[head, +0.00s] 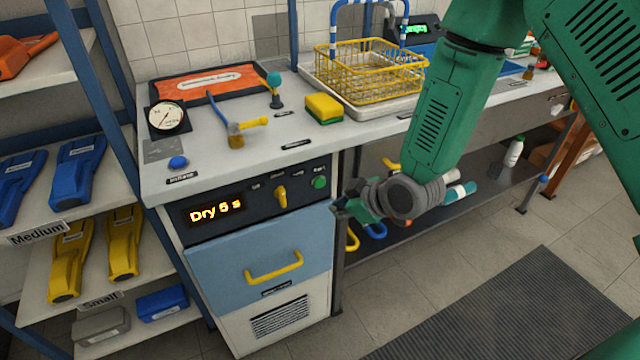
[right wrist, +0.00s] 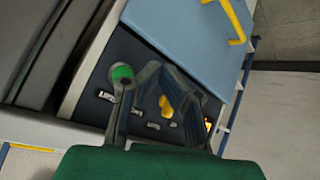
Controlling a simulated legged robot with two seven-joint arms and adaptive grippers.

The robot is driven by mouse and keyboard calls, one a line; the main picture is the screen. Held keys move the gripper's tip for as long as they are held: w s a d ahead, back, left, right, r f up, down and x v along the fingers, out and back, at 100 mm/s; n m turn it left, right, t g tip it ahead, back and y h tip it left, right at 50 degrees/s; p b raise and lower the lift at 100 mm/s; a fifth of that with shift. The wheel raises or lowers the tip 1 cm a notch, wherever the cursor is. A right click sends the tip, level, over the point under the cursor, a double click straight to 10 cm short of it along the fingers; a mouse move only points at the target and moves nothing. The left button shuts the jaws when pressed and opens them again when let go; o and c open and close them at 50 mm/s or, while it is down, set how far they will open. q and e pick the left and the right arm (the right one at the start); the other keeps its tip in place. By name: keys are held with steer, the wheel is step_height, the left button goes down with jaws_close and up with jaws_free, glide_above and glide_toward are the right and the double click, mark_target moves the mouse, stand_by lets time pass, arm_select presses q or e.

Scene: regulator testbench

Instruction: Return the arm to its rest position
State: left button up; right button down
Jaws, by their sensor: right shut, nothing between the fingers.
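My green right arm (head: 455,110) reaches down from the upper right in the head view. Its gripper (head: 346,203) is in front of the bench, just right of the machine's control panel (head: 253,203), and looks apart from it. In the right wrist view the gripper (right wrist: 163,72) is shut with nothing held. The panel shows behind the fingers there, with a green button (right wrist: 122,73) and a yellow knob (right wrist: 166,107). My left gripper is not in view.
The display (head: 216,212) glows "Dry" with a seconds value. The blue drawer (head: 225,262) below is shut. A yellow wire basket (head: 370,72) and a sponge (head: 324,108) sit on the counter. A lower shelf (head: 480,195) holds bottles. Floor at right is clear, with a grey mat (head: 530,310).

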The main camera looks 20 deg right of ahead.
steer(key=s+f+m+g+h, duration=0.1)
steer(key=s+f, duration=0.4)
steer(key=s, duration=0.5)
steer(key=s+d+f+m+g+h, duration=0.1)
steer(key=s+f+m+g, duration=0.2)
steer(key=s, duration=0.7)
steer(key=s+f+m+g+h, duration=0.1)
steer(key=s+f+m+g, duration=0.2)
steer(key=s+f, duration=0.3)
steer(key=s+g, duration=0.1)
steer(key=s, duration=0.3)
steer(key=shift+d+f, duration=0.25)
steer(key=shift+f, duration=0.1)
